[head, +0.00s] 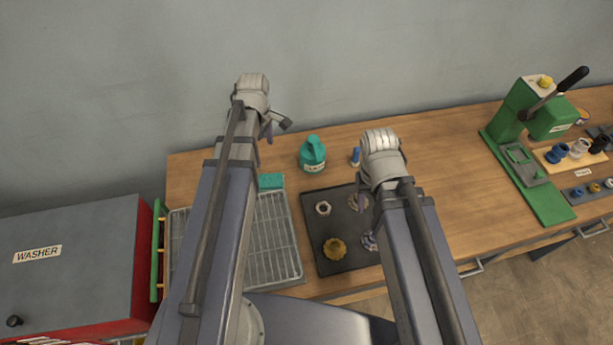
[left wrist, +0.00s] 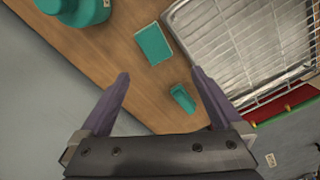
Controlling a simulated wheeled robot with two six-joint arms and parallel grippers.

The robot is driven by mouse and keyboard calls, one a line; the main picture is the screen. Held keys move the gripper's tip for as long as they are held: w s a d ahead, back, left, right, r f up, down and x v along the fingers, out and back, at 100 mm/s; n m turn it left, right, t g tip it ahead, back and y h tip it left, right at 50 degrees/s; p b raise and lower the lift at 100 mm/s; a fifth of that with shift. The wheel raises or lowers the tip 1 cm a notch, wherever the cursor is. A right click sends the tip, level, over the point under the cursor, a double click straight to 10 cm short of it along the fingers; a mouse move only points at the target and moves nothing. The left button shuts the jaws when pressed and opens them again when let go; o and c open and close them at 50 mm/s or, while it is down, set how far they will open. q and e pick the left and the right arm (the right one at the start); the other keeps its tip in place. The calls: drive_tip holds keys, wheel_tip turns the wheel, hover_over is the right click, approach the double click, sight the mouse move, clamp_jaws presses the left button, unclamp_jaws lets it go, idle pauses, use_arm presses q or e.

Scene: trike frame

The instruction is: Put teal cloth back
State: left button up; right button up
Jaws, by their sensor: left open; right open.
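Two teal items show in the left wrist view: a flat, roughly square teal piece (left wrist: 154,44) and a smaller, raised, folded-looking teal piece (left wrist: 182,98). I cannot tell for sure which is the teal cloth. The flat piece (head: 271,181) also shows in the head view, at the rack's back edge; the smaller one is hidden there behind my left arm. My left gripper (left wrist: 160,75) is open and empty above the bench, with the smaller piece between its fingers in the picture, nearer the right finger. My right gripper (head: 364,190) is open over the dark tray, its fingers mostly hidden.
A wire rack (head: 276,240) and a dark tray (head: 322,262) with several round parts lie on the wooden bench. A teal bottle (head: 313,156) and small blue bottle (head: 355,157) stand behind. A red-and-grey washer (head: 75,255) is at left, a green press (head: 530,120) at right.

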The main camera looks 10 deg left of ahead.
use_arm(q)
drive_tip(key=s+d+m, duration=0.5)
drive_tip(key=d+m, duration=0.5)
drive_tip(key=s+d+m+y, duration=0.1)
drive_tip(key=s+d+m, duration=0.5)
drive_tip(key=d+m, duration=0.4)
drive_tip(key=shift+s+m, duration=0.2)
drive_tip(key=shift+m, duration=0.1)
drive_tip(key=shift+d, duration=0.1)
wheel_tip(320, 180, down, 8)
drive_tip(key=b, duration=0.8)
drive_tip(key=shift+r, duration=0.1)
